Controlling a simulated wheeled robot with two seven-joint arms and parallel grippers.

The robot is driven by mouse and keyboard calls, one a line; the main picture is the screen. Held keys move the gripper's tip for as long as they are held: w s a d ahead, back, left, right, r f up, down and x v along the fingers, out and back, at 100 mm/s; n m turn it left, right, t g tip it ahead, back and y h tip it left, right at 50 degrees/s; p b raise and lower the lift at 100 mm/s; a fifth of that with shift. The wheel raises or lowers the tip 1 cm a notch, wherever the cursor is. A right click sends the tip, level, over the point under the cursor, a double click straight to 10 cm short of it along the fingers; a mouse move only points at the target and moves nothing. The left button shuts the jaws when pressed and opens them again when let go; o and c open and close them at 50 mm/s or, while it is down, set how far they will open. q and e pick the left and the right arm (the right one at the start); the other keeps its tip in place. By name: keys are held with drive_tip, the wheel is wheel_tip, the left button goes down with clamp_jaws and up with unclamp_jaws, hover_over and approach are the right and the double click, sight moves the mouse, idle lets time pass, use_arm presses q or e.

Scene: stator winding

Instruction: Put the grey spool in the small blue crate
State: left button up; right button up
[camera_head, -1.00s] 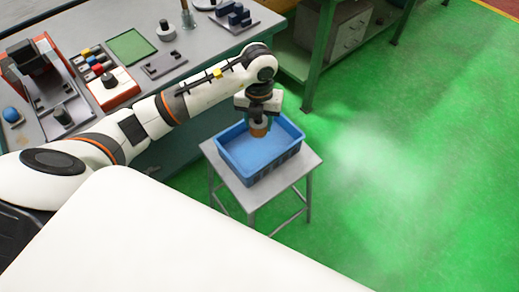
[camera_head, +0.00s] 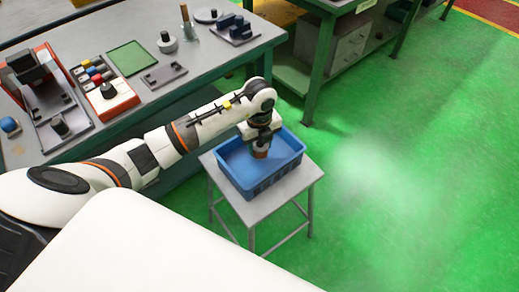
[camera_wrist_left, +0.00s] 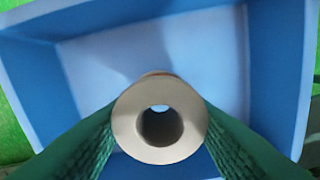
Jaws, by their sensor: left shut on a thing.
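My left gripper (camera_head: 261,148) points down over the small blue crate (camera_head: 277,182). It is shut on the spool (camera_head: 260,153). In the left wrist view the spool (camera_wrist_left: 128,126) shows a round, pale grey-beige end with a dark central hole. In the head view its small visible side looks orange-brown. Green ridged finger pads grip it from both sides. The blue walls and pale blue floor of the crate (camera_wrist_left: 275,60) lie around and beyond it. I cannot tell whether the spool touches the crate floor. My right gripper is not in view.
The crate stands on a small grey stool (camera_head: 226,190). A workbench (camera_head: 190,88) behind, at the left, holds several fixtures, a green mat (camera_head: 127,58) and coloured parts. Another bench (camera_head: 318,60) stands at the back. The green floor at the right is clear.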

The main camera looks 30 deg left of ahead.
sight(259, 150)
use_arm(q)
drive_tip(key=shift+f, duration=1.5)
drive_tip(key=shift+f, duration=0.1)
drive_tip(key=o, duration=1)
drive_tip(key=shift+r, duration=0.3)
wheel_tip(259, 150, up, 12)
drive_tip(key=shift+f, duration=0.2)
